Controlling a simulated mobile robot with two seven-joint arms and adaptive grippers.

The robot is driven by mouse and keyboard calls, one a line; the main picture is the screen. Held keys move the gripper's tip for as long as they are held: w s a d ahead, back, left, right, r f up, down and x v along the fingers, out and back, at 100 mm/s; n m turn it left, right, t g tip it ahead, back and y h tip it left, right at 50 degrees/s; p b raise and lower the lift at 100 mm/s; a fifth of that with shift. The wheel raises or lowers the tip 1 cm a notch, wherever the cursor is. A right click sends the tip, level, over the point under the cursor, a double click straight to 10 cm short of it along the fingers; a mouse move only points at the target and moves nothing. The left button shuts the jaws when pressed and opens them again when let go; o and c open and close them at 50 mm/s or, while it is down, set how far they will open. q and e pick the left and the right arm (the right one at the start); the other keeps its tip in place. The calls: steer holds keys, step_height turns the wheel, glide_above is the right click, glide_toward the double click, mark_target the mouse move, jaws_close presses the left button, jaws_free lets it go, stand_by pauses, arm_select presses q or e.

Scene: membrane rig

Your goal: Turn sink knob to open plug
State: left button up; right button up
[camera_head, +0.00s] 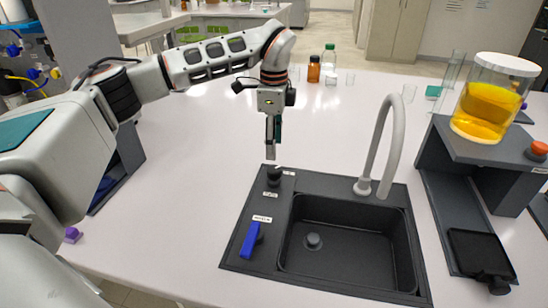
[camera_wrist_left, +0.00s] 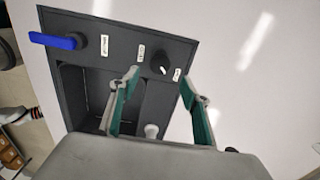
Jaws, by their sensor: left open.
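The black sink (camera_head: 345,284) is set into the white bench, with a round plug (camera_head: 313,241) in its basin floor. A small black round knob (camera_head: 274,174) sits at the panel's far left corner. A blue lever (camera_head: 250,240) sits nearer on the same panel. My left gripper (camera_head: 270,155) points down just above and behind the knob, apart from it. In the left wrist view my open gripper (camera_wrist_left: 165,82) has one green-padded finger on each side, and the knob (camera_wrist_left: 161,64) appears between and slightly beyond the tips. My right gripper is out of view.
A grey curved faucet (camera_head: 390,140) rises behind the basin. A dark stand (camera_head: 470,150) with a yellow liquid vessel (camera_head: 487,108) stands to the right. Small bottles (camera_head: 314,68) stand at the back.

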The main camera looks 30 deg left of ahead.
arm_select(q)
steer(key=shift+r, duration=2.05)
steer(key=shift+s, duration=0.1)
